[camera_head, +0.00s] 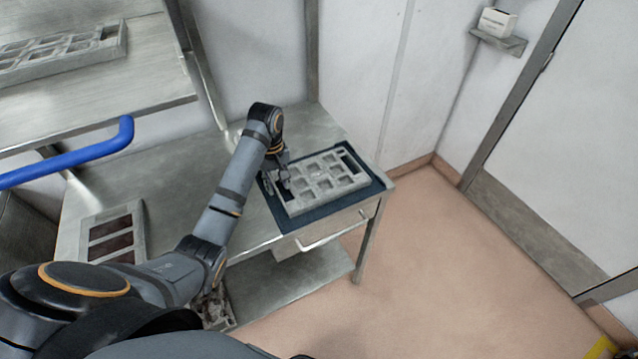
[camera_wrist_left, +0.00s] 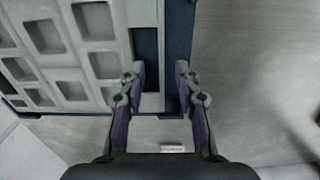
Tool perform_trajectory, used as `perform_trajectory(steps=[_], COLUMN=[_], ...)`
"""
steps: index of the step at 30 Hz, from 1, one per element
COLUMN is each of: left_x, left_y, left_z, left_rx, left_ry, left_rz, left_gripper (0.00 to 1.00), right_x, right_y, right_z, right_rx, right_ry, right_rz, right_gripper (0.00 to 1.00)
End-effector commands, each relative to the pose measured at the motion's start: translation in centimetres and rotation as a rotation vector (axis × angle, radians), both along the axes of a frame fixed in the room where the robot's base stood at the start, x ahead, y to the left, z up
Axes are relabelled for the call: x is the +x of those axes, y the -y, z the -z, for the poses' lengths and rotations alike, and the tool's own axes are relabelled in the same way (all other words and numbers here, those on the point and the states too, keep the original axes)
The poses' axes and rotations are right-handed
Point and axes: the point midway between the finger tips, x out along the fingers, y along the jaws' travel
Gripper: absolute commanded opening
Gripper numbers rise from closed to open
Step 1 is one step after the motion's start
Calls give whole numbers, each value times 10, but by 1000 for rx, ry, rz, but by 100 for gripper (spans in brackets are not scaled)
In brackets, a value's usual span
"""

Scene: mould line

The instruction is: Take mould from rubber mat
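A light grey mould (camera_head: 327,183) with several square pockets lies flat on a dark blue rubber mat (camera_head: 297,221) at the right end of the steel table. In the left wrist view the mould (camera_wrist_left: 78,60) fills the left side, and a strip of the mat (camera_wrist_left: 181,22) shows along its edge. My left gripper (camera_head: 277,183) is at the mould's left end. In the wrist view its fingers (camera_wrist_left: 160,85) are apart over the mould's end, near a dark slot and the rim. Contact cannot be told. My right gripper is not in view.
A tray (camera_head: 112,236) with brown-filled slots lies at the table's left. Another grey mould (camera_head: 62,55) lies on the upper bench at the left. A blue bar (camera_head: 70,158) juts out in front of it. The floor (camera_head: 440,260) to the right is clear.

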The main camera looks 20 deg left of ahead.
Motion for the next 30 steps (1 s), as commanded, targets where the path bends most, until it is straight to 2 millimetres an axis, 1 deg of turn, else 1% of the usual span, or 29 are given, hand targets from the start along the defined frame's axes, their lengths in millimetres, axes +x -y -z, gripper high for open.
perform_trajectory(steps=[1,2,3,4,6,11,18,30], left_x=[-2,-3,-2,-3,-2,-2,-1,-1], left_y=[-3,-2,-2,-1,-1,-2,-2,-2], left_z=[15,16,21,25,30,30,30,30], left_rx=[2,0,-2,-2,-1,0,0,0], left_ry=[-4,-5,-6,-6,-2,-1,-1,1], left_rz=[-1,-1,-1,0,0,0,0,0], left_gripper=[33,33,33,33,33,33,0,0], right_x=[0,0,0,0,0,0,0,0], right_y=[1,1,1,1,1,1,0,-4], right_z=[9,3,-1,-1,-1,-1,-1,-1], right_rx=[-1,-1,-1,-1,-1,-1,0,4], right_ry=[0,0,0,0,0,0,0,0], right_rz=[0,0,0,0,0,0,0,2], right_gripper=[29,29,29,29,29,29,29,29])
